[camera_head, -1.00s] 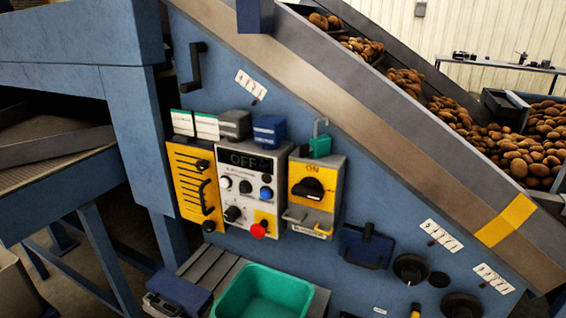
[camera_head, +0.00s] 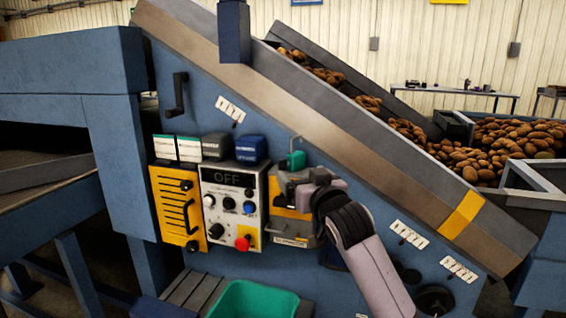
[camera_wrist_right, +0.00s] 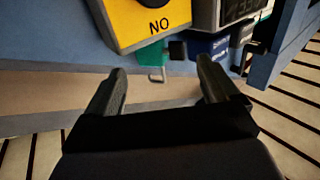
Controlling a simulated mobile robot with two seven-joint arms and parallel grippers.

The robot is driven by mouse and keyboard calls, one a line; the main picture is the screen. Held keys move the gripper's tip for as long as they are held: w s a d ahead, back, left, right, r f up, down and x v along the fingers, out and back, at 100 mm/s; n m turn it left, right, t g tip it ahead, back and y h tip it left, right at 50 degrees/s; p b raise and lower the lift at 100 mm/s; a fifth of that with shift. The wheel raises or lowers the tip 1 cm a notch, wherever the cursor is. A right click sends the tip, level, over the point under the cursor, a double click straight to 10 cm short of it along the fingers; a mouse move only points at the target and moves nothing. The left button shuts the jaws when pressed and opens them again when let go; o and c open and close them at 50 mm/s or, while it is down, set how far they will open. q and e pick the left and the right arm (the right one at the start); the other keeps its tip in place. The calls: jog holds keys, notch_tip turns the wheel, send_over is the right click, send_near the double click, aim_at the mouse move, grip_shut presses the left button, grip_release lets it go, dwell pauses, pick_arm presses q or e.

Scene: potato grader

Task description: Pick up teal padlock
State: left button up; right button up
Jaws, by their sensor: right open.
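The teal padlock (camera_head: 296,159) sits on top of the yellow and grey ON switch box (camera_head: 283,213), its thin grey shackle pointing up. In the right wrist view, which is upside down, the padlock (camera_wrist_right: 152,55) is partly hidden behind the switch box, and its shackle shows between and beyond the fingertips. My right gripper (camera_head: 293,181) is in front of the switch box, just below the padlock in the picture. In the wrist view the gripper (camera_wrist_right: 162,72) is open, with nothing between its fingers. My left gripper is not in view.
A grey control box with an OFF display (camera_head: 231,178) and a yellow panel (camera_head: 175,206) stand left of the switch box. A blue block (camera_head: 250,149) and a grey block (camera_head: 216,146) sit above. A green bin (camera_head: 252,299) is below. The sloping conveyor edge (camera_head: 330,115) runs above right.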

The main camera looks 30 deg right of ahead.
aim_at(293, 165)
jog(key=shift+p+x, duration=0.6)
jog(key=shift+x, duration=2.7)
jog(key=shift+d+r, duration=0.1)
jog(key=shift+r, duration=0.05)
jog(key=c, duration=0.7)
